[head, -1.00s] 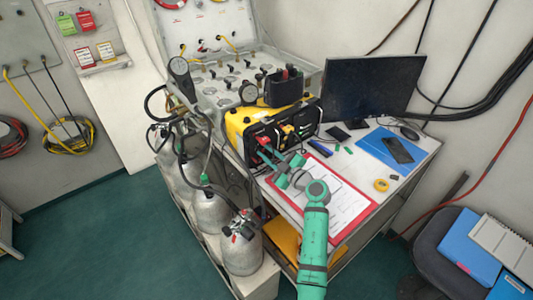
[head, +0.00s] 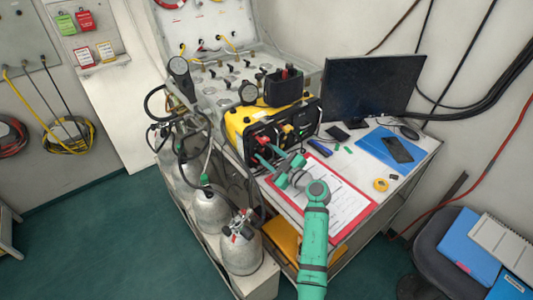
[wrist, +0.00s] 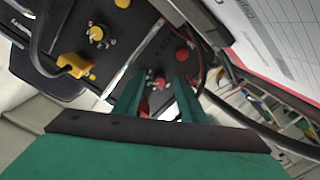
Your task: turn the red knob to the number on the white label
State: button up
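The black panel face of the yellow unit (head: 236,122) stands on the table in the head view. In the wrist view a red knob (wrist: 159,82) shows between the tips of my gripper (wrist: 157,88); I cannot tell whether the fingers touch it. The fingers are apart. In the head view my gripper (head: 267,156) is at the front of the panel and hides the knob there. Pale marks around the knob are too small to read, and I cannot make out a number on a white label.
Another red part (wrist: 182,55) and a yellow knob (wrist: 97,34) sit on the panel close by. A red clipboard (head: 368,210) lies under my arm. Gas cylinders (head: 241,252) and hoses stand left of the table. A monitor (head: 372,88) stands behind.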

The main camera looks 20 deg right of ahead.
jog(key=v, duration=1)
jog(key=shift+s+d, duration=0.15)
jog(key=shift+s, duration=0.25)
